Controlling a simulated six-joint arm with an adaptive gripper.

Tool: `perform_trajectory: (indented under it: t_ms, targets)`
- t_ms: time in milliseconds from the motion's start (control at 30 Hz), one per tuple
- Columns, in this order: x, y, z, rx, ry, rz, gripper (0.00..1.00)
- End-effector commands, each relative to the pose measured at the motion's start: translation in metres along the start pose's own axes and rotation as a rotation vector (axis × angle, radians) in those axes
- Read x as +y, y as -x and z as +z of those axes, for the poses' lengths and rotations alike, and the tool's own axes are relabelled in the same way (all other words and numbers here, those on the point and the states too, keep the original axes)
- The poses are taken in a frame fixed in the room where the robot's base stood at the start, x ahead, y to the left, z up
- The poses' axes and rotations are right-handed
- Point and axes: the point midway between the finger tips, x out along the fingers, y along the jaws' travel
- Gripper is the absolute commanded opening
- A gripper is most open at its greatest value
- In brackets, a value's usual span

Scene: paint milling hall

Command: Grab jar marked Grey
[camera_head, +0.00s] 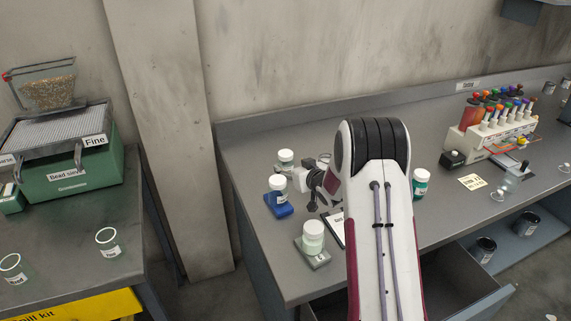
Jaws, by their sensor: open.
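Several small jars with white lids stand on the grey bench, and their labels are too small to read, so I cannot tell which is marked Grey. One pale jar (286,160) is at the back, one (278,190) stands on a blue block, and one (313,237) stands on a grey plate nearer the front. A teal jar (420,183) is right of my arm. My gripper (312,190) is open, just right of the jar on the blue block. My arm hides part of the gripper and the bench behind it.
Dark jars (484,250) sit below near an open drawer (455,285). The left table holds a green bead sieve (70,180) and glass beakers (108,242).

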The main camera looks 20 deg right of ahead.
Motion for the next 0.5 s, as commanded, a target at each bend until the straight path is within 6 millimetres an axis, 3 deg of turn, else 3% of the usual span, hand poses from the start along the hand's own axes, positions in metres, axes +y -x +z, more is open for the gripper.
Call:
perform_trajectory:
  t_ms: [500]
  targets:
    - [-0.0001,-0.0065,0.0002,0.0,0.0,0.0,0.6]
